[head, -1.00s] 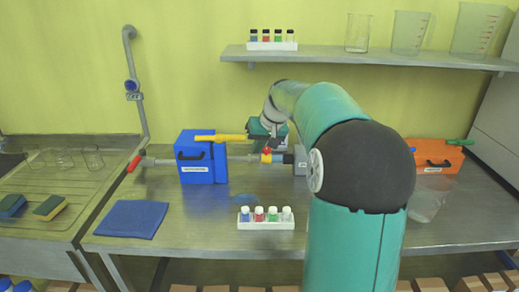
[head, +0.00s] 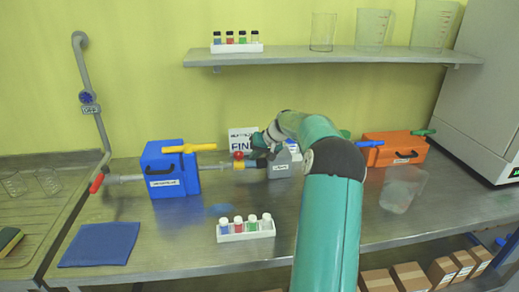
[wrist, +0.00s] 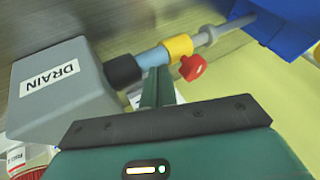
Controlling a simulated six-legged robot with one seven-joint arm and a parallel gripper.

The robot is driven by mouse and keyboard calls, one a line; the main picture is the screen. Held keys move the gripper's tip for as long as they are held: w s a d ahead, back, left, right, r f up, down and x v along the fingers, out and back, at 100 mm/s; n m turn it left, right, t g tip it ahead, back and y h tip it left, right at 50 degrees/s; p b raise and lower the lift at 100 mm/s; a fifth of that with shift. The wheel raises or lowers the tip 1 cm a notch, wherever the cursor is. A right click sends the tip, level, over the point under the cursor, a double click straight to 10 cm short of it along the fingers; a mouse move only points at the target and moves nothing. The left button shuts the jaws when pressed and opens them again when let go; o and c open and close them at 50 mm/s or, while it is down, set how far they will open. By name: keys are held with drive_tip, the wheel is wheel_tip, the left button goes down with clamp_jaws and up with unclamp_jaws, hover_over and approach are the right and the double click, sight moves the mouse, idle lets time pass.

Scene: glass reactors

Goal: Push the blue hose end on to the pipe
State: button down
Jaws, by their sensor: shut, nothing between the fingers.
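A light-blue sleeve (wrist: 153,57), which looks like the blue hose end, lies between a black collar (wrist: 123,70) on the grey DRAIN box (wrist: 62,92) and a yellow collar (wrist: 179,46). A grey pipe (wrist: 222,31) runs on from the yellow collar to the blue box (wrist: 285,22). In the wrist view the sleeve seems to meet both collars; I cannot tell how deeply it is seated. My gripper (wrist: 156,76) is shut and empty, its fingertips close beside the sleeve; contact is unclear. In the head view my gripper (head: 260,152) is small and partly hides the joint.
A red knob (wrist: 193,67) sits near the yellow collar. The blue box (head: 170,170) stands left of the joint, an orange box (head: 393,150) right. A vial rack (head: 245,231), blue cloth (head: 100,244) and clear vessel (head: 403,190) occupy the bench. A shelf (head: 335,57) hangs above.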

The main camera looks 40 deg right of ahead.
sight(239, 157)
drive_tip(key=shift+x, duration=1.3)
drive_tip(key=w+a, duration=0.1)
drive_tip(key=a, duration=0.1)
drive_tip(key=w+a, duration=0.1)
drive_tip(key=a, duration=0.1)
drive_tip(key=shift+w, duration=0.4)
drive_tip(key=shift+a, duration=0.1)
drive_tip(key=shift+a+r, duration=0.1)
drive_tip(key=shift+r, duration=0.05)
